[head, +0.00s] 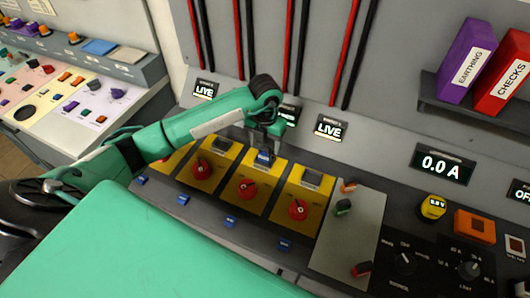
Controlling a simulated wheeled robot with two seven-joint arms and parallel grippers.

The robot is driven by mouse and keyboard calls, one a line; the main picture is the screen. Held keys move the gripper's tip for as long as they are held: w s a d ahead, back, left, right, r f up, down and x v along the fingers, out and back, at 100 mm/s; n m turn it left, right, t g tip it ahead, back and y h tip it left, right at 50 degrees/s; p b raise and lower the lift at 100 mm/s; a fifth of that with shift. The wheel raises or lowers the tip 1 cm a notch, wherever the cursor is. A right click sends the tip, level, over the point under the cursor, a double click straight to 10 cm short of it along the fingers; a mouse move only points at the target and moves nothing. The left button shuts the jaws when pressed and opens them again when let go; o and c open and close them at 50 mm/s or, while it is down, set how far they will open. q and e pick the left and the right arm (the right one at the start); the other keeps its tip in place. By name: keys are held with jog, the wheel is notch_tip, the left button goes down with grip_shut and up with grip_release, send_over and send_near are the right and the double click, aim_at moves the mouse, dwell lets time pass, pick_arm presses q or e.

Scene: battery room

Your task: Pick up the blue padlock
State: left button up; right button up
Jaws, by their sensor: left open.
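A small blue block that looks like the blue padlock (264,157) sits at the upper part of the middle yellow switch panel (262,181), above its red rotary knob (247,188). My left gripper (264,147) points down right over it, with its fingers open at or just above its top. The fingers hide part of the block, and I cannot tell whether they touch it. My right gripper is not in view.
Yellow panels with red knobs stand on both sides, the right one with a knob (298,209). Small blue pieces (230,222) line the front edge. Black and red cables (291,45) run down the wall behind. A shelf (470,115) holds purple and red binders.

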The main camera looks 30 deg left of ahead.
aim_at(265, 148)
pick_arm(q)
jog(key=shift+a+f+p, duration=0.1)
jog(key=shift+f+p, duration=0.25)
jog(key=shift+f, duration=1.2)
jog(key=c, duration=1.1)
jog(key=shift+r, duration=0.15)
